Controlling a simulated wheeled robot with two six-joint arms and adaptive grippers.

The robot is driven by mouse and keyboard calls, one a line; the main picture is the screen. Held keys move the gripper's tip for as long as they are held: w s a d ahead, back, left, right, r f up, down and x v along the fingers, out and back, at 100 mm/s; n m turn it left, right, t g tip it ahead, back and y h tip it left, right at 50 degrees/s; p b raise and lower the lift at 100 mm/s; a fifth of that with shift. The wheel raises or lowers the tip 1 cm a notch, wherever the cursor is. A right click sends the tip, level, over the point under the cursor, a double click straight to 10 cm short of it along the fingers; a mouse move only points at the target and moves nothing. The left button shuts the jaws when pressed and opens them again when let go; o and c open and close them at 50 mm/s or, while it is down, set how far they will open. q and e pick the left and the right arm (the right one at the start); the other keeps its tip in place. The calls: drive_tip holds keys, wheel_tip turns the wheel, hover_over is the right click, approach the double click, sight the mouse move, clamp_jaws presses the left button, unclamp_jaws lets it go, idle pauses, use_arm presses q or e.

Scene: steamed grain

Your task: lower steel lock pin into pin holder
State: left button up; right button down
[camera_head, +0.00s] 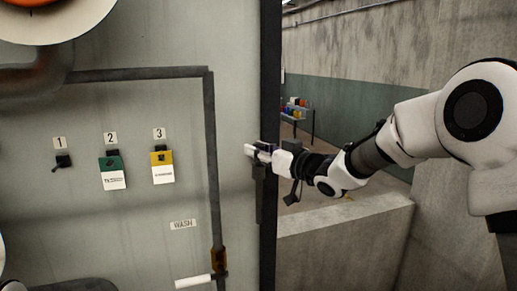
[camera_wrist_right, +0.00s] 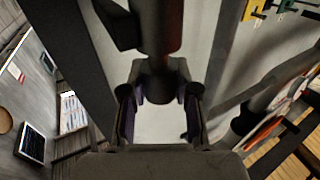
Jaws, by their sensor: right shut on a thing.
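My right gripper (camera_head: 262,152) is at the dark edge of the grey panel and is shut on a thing. In the right wrist view its two fingers (camera_wrist_right: 160,100) close on either side of a dark cylindrical piece, which I take as the lock pin (camera_wrist_right: 158,45). In the head view the gripper mostly hides the pin. A dark vertical bracket (camera_head: 260,200) sits on the panel edge just below the gripper; it looks like the pin holder. Whether the pin touches it cannot be told.
The grey panel (camera_head: 120,215) carries a dark pipe (camera_head: 210,150), a white-handled lever (camera_head: 195,281), and green (camera_head: 111,165) and yellow (camera_head: 162,160) tags. A low concrete wall (camera_head: 340,240) stands below my right arm. A shelf with coloured items (camera_head: 297,110) is far behind.

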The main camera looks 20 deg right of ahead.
drive_tip(key=shift+f, duration=0.3)
drive_tip(key=c, duration=0.8)
unclamp_jaws()
drive_tip(key=shift+s, duration=0.1)
drive_tip(key=v, duration=1.1)
drive_tip(key=shift+s+d, duration=0.2)
drive_tip(key=shift+s, duration=0.15)
